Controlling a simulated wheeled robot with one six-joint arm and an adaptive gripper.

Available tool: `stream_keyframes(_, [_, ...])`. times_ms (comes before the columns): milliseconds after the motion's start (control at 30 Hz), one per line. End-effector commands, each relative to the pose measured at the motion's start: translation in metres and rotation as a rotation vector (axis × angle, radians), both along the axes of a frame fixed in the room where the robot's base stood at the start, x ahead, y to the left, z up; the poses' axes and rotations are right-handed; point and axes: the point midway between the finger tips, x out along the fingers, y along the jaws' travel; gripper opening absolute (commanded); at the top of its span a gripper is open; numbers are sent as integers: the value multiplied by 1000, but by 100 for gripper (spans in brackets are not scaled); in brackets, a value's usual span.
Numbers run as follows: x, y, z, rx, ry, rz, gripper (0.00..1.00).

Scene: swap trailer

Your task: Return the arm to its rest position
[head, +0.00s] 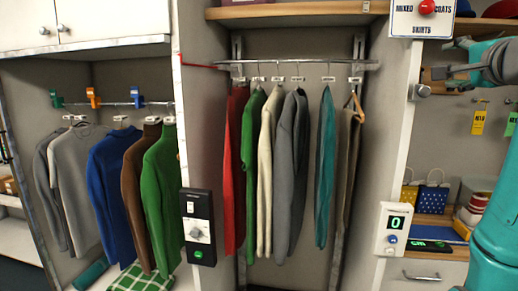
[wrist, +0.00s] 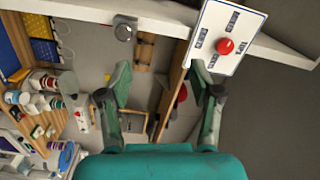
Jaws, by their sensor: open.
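My gripper (wrist: 158,82) is open and empty in the wrist view, with its two dark-tipped green fingers spread apart. In the head view my gripper (head: 443,60) shows at the upper right edge, beside the sign, with its fingers pointing left. Part of my teal arm shows below it at the right edge. Nothing is held between the fingers. The rest of the arm is outside the picture.
Several garments hang on a rail (head: 300,63) in the middle bay and on another rail (head: 115,104) at left. A white sign (head: 408,22) with a red button is near my gripper. Shelves stand at right.

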Motion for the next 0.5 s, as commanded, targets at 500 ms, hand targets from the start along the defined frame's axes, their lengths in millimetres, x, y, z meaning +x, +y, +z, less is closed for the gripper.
stream_keyframes(500, [62, 25, -233, -150, 90, 40, 64])
